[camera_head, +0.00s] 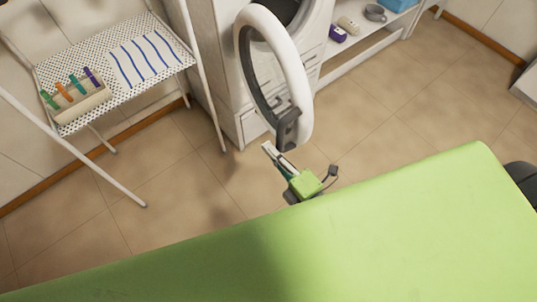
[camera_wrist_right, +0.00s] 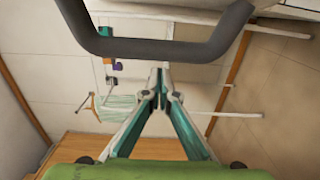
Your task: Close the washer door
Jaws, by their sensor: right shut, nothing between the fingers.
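The white washer (camera_head: 228,85) stands at the top middle of the head view. Its round door (camera_head: 302,88), a white ring with a dark inner rim, stands wide open toward me. A dark grey latch piece (camera_head: 288,130) sits at the door's lower edge. My right gripper (camera_head: 268,148) is shut and empty, just below and left of that latch piece in the picture. A small gap shows between them; the depth is hard to judge. In the right wrist view the fingers (camera_wrist_right: 160,72) meet at their tips with nothing between. My left gripper is not in view.
A white drying rack (camera_head: 75,45) with a striped cloth (camera_head: 148,57) and several coloured pegs stands at the left. A low white shelf (camera_head: 350,62) with small items is right of the washer. The tiled floor (camera_head: 180,180) between is clear.

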